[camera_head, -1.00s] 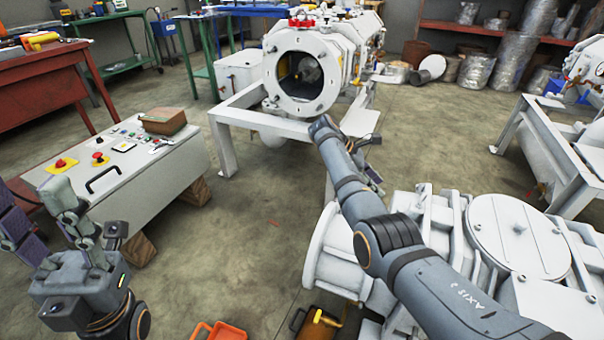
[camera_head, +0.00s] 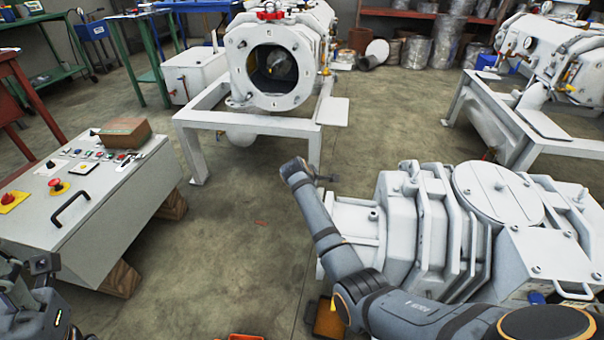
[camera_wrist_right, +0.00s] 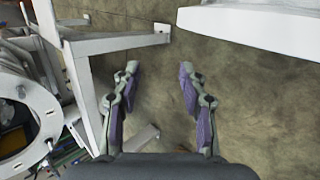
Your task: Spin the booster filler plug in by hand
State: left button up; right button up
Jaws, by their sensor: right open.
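I cannot make out the booster filler plug or its port in either view. A large white ribbed pump housing (camera_head: 415,215) with a round bolted lid (camera_head: 497,193) fills the lower right of the head view. My right arm reaches across in front of it, its far end beside the housing's left end. In the right wrist view my right gripper (camera_wrist_right: 158,78) is open and empty, its two purple-padded fingers apart above the concrete floor. My left gripper (camera_head: 35,300) is cut off at the head view's lower left, its fingers not clear.
A white open-ended cylinder machine (camera_head: 275,65) stands on a white frame (camera_head: 255,122) ahead. A control box (camera_head: 95,195) with red buttons and a black handle sits at left on wooden blocks. Another white machine (camera_head: 545,55) stands at right. The floor (camera_head: 235,200) between is mostly clear.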

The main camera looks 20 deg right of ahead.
jog(key=s+a+r+m+t+y, duration=0.3)
jog(key=s+r+t, duration=0.3)
jog(key=r+t, duration=0.1)
jog(key=s+a+r+m+t+y, duration=0.3)
jog(key=s+r+m+t, duration=0.1)
jog(key=s+r+t, duration=0.3)
notch_tip(320, 180, up, 3)
jog(key=shift+s+a+f, duration=0.15)
jog(key=shift+s+a, duration=0.1)
jog(key=shift+a, duration=0.15)
